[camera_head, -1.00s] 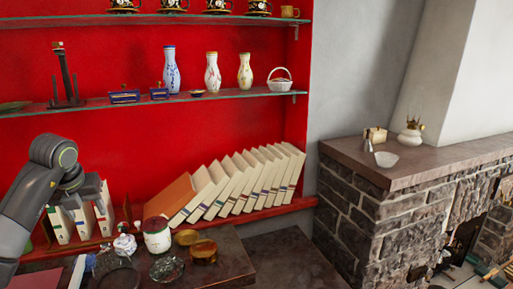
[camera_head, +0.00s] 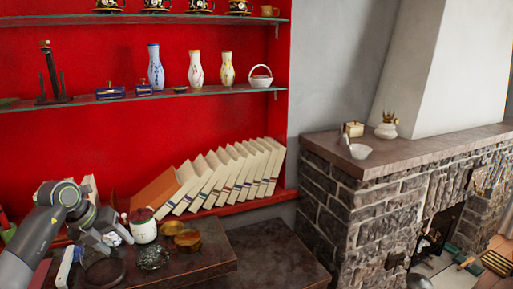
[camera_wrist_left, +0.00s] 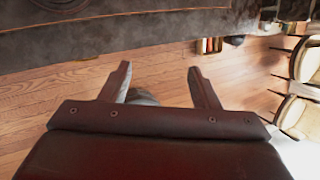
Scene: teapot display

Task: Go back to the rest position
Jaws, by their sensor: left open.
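My left gripper (camera_head: 118,236) is low at the left of the head view, above the dark tabletop and close to the left of a white jar with a dark lid (camera_head: 143,226). I cannot tell from the head view whether they touch. In the left wrist view the two fingers (camera_wrist_left: 160,72) stand wide apart with nothing between them, and the wooden floor (camera_wrist_left: 75,105) shows beyond. My right gripper is in neither view.
Brown round pots (camera_head: 187,240) and a glass dish (camera_head: 153,257) stand on the dark table (camera_head: 205,265). Leaning books (camera_head: 225,175) fill the low red shelf. A stone fireplace (camera_head: 370,215) is at the right. Chairs (camera_wrist_left: 300,115) show in the left wrist view.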

